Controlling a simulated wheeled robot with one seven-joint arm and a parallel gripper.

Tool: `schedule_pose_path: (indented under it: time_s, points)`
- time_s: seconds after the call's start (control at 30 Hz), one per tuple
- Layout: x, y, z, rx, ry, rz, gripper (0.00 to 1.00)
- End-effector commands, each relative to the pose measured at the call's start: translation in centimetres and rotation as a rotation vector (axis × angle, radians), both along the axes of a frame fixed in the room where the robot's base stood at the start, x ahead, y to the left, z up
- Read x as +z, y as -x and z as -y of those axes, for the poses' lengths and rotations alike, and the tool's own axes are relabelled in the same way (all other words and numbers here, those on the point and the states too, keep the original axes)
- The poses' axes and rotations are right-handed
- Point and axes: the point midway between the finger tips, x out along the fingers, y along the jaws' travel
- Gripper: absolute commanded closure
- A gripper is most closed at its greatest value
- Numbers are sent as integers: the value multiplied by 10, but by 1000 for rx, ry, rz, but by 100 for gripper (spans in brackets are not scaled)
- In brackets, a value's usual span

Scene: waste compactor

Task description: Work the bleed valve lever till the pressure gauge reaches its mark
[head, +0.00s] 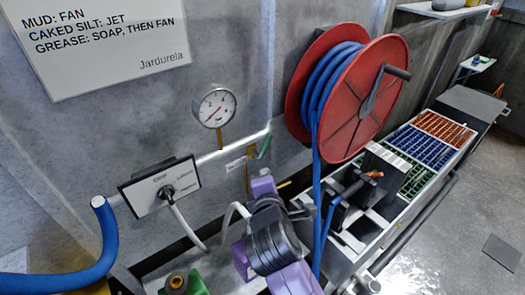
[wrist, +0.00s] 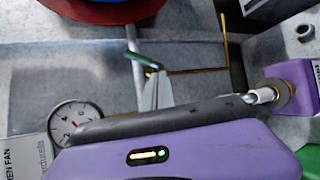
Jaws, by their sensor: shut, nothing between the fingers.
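The pressure gauge (head: 214,105) is a round white dial on the wall, above a pale pipe. Its red needle seems to point to the lower left; the mark is too small to make out. It also shows at the lower left of the wrist view (wrist: 75,116), partly covered. A small green lever (head: 264,147) sits at the pipe's right end, beside a brass pipe. In the wrist view the lever (wrist: 142,60) lies just beyond the grey tips of my gripper (wrist: 156,78). My gripper is shut and empty; whether it touches the lever cannot be told.
A red hose reel (head: 370,95) with blue hose hangs right of the lever. A selector plate (head: 145,200) with a black knob is at the left. A tray of coloured crates (head: 430,140) stands at the right, with open floor beyond it.

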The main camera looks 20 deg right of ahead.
Motion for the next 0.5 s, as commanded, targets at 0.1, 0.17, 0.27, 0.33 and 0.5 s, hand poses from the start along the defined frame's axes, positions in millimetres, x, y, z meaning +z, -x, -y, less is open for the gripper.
schedule_pose_path:
  time_s: [0.1,0.17,0.27,0.33,0.5]
  points:
    - [32,10,-7,2,-325,150,100]
    - [48,10,-11,6,-450,204,100]
    - [61,10,-19,12,-585,251,100]
    - [63,9,-21,8,-628,263,100]
    - [61,-1,-20,0,-647,265,100]
